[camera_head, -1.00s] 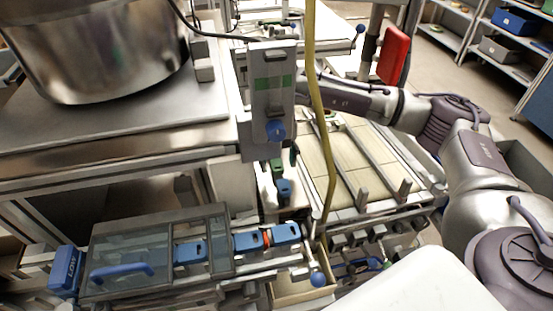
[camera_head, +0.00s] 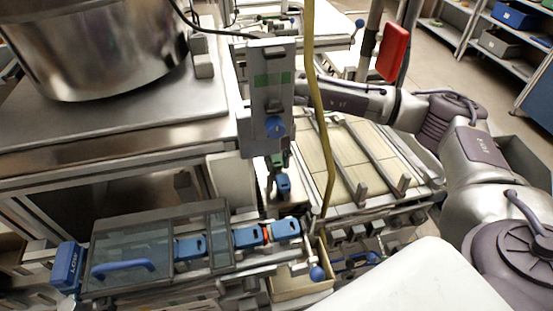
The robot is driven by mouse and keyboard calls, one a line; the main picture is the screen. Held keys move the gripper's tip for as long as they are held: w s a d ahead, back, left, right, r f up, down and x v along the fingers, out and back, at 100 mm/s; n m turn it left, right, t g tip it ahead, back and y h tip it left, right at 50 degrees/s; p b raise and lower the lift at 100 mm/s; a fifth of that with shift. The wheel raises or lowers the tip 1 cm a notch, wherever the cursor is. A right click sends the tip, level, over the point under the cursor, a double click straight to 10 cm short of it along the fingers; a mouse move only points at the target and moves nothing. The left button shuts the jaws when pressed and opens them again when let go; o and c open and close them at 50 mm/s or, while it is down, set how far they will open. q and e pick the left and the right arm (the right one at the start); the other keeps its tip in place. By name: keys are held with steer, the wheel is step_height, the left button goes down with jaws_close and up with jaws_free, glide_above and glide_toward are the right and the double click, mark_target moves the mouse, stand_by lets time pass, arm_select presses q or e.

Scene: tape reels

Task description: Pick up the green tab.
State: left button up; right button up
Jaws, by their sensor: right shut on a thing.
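The green tab (camera_head: 279,160) is a small green piece low in the middle of the head view, just below the grey upright panel. A blue piece (camera_head: 283,184) sits right below it. My right arm comes in from the right and ends behind the panel. My right gripper (camera_head: 277,158) shows only in part, as dark pieces around the green tab. It is shut on the tab, but the panel hides most of the grip. My left gripper is not in view.
The grey panel (camera_head: 266,105) with green patches and a blue knob stands in front of the gripper. A yellow hose (camera_head: 318,90) hangs just right of it. A clear-lidded box (camera_head: 150,250) with blue parts lies at lower left. A large metal pot (camera_head: 95,45) stands at upper left.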

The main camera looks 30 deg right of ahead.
mark_target(277, 162)
steer(key=shift+w+r+b, duration=0.1)
steer(key=shift+r+b, duration=0.2)
steer(key=shift+r, duration=0.2)
step_height(277, 162, up, 3)
steer(key=shift+f+b, duration=0.2)
steer(key=shift+b, duration=0.55)
steer(key=s+d+r+b, duration=0.3)
steer(key=d+r, duration=0.4)
steer(key=d, duration=0.4)
steer(key=shift+s+r+b, duration=0.15)
steer(key=shift+s+b, duration=0.15)
steer(key=shift+s, duration=0.6)
